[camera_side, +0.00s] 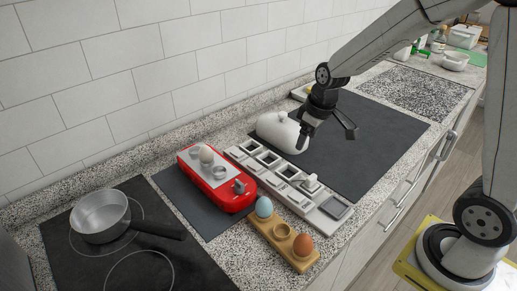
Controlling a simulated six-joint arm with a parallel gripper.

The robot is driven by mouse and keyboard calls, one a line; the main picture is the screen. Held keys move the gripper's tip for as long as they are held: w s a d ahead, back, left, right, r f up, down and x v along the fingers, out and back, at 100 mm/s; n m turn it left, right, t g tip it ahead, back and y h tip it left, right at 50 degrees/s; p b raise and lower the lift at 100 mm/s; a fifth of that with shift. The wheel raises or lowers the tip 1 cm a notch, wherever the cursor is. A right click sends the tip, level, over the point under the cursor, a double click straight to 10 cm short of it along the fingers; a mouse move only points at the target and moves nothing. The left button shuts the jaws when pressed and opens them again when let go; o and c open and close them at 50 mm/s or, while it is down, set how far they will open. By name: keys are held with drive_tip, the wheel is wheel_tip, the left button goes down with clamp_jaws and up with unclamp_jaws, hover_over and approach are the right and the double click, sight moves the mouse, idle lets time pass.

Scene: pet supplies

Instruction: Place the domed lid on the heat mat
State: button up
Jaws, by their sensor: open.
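The white domed lid (281,133), with a small knob on top, sits at the left end of a large dark mat (375,140), apparently on it. A second dark grey mat (190,204) lies under a red appliance; I cannot tell which is the heat mat. My gripper (327,133) is open just right of the lid. Its left finger overlaps the lid's right side in the picture; I cannot tell whether they touch. The other finger is out over the bare dark mat. Nothing shows between the fingers.
The red appliance (220,187) holds a white egg. A pale compartment strip (276,172) lies between it and the large mat. A wooden holder (285,241) carries a blue and a brown egg. A pot (100,214) stands on the hob at left. The large mat's right part is clear.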

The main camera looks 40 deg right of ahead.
drive_tip(key=s+a+f+m, duration=0.2)
drive_tip(key=s+a+f, duration=0.1)
drive_tip(key=s, duration=0.8)
drive_tip(key=shift+a, duration=0.85)
